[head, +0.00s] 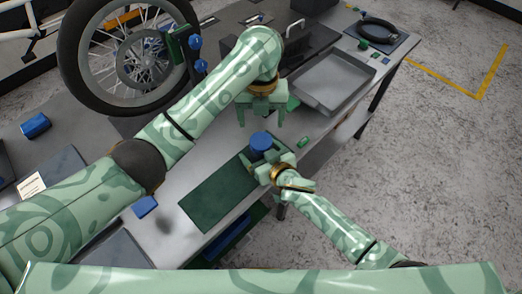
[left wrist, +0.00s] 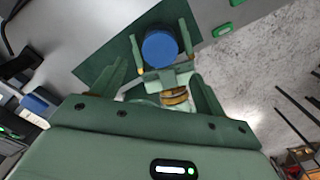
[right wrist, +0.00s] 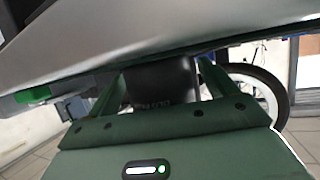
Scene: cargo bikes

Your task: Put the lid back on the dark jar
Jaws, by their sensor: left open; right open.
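The dark jar (right wrist: 162,82) stands between the fingers of my right gripper in the right wrist view, with faint lettering on its side. A blue lid (head: 261,142) shows on top of it in the head view and as a round blue disc in the left wrist view (left wrist: 160,47). I cannot tell whether it is fully seated. My right gripper (head: 262,167) is open around the jar, at the far end of the dark green mat (head: 212,197). My left gripper (head: 262,118) is open and empty, apart from the lid and beyond it in the head view.
A grey metal tray (head: 322,82) lies farther along the bench. A small green piece (head: 303,142) is at the bench edge right of the jar. A blue block (head: 145,207) lies left of the mat. A bike wheel (head: 118,55) stands at the back left.

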